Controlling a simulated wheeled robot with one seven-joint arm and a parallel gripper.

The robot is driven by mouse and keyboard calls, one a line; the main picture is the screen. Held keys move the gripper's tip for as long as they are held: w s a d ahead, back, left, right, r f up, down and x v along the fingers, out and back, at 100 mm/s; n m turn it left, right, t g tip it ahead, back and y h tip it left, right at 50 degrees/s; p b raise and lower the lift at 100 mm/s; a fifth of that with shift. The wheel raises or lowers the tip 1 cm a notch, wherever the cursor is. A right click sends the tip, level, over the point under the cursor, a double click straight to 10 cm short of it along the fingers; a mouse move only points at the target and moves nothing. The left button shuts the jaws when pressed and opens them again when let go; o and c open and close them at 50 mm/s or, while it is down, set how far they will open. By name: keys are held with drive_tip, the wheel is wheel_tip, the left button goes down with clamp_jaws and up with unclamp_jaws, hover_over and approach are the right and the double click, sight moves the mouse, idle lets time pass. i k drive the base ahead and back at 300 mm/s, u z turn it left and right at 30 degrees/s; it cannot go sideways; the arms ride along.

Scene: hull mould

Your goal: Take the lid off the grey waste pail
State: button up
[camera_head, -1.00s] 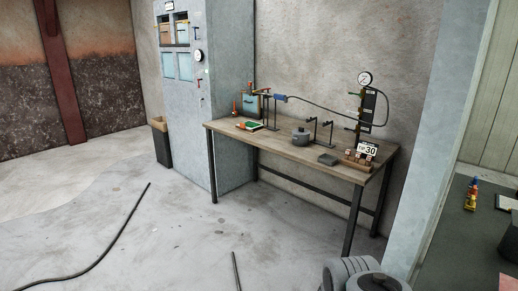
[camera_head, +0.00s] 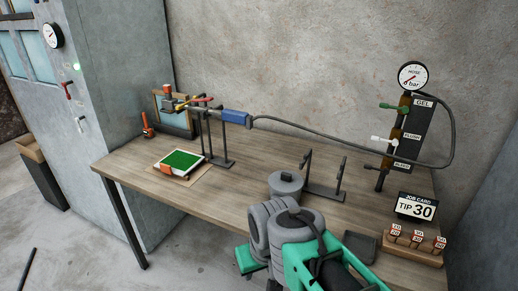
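The grey waste pail (camera_head: 277,190) stands upright on the wooden workbench, near its front middle. Its round grey lid (camera_head: 287,177), with a small knob on top, sits on the pail. The lower front of the pail is hidden behind my arm. My arm's grey joints and green links rise in front of the bench at the bottom middle. No gripper fingers show, so I cannot see whether they are open or shut.
Behind the pail stands a black two-post rest (camera_head: 324,192). A dark flat tray (camera_head: 360,246) lies right of my arm, with a tip rack (camera_head: 414,246) and job card (camera_head: 416,207) beyond. A hose (camera_head: 330,150) runs across the back. The green pad (camera_head: 181,161) lies left.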

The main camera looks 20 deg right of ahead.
sight(287, 182)
drive_tip(key=i, duration=0.85)
drive_tip(key=u, duration=0.5)
